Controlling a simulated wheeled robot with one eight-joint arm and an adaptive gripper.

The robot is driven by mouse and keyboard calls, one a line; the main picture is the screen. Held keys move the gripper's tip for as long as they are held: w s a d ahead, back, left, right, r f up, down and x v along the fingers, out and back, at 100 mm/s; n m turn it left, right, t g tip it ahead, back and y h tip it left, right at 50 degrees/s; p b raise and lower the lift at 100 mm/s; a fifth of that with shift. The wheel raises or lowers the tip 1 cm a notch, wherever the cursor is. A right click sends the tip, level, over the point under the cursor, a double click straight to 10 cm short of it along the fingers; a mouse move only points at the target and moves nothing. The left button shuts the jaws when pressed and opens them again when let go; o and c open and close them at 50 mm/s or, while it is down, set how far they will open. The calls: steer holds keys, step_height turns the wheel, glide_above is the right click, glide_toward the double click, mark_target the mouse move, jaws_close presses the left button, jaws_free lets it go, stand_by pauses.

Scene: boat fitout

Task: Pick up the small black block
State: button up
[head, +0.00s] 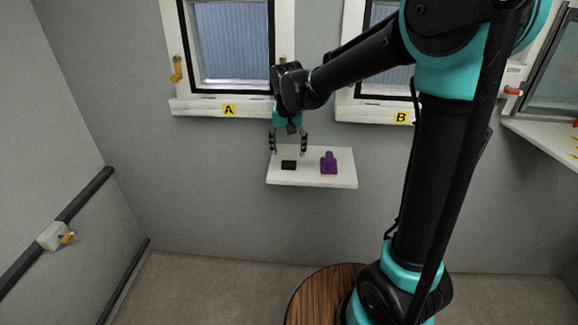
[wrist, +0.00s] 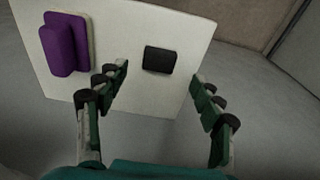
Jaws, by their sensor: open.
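The small black block (head: 288,165) lies on the left part of a white shelf (head: 312,180) that juts from the wall below window A. In the wrist view the block (wrist: 159,60) sits ahead of my fingertips, between the lines of the two fingers. My gripper (head: 288,149) is open and empty, pointing down above the block. In the wrist view my gripper (wrist: 163,84) has its fingers spread wide on either side, apart from the block.
A purple object (head: 329,162) stands on the shelf right of the block. Window A's sill (head: 200,107) and window B's sill (head: 365,112) are above. A round wooden top (head: 310,295) is below. A rail with a yellow-handled fitting (head: 55,236) runs along the left wall.

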mark_target(289, 163)
steer(key=shift+w+f, duration=0.25)
steer(key=shift+f, duration=1.1)
steer(key=shift+w+f, duration=0.2)
steer(key=shift+f, duration=1.15)
steer(key=c, duration=1.2)
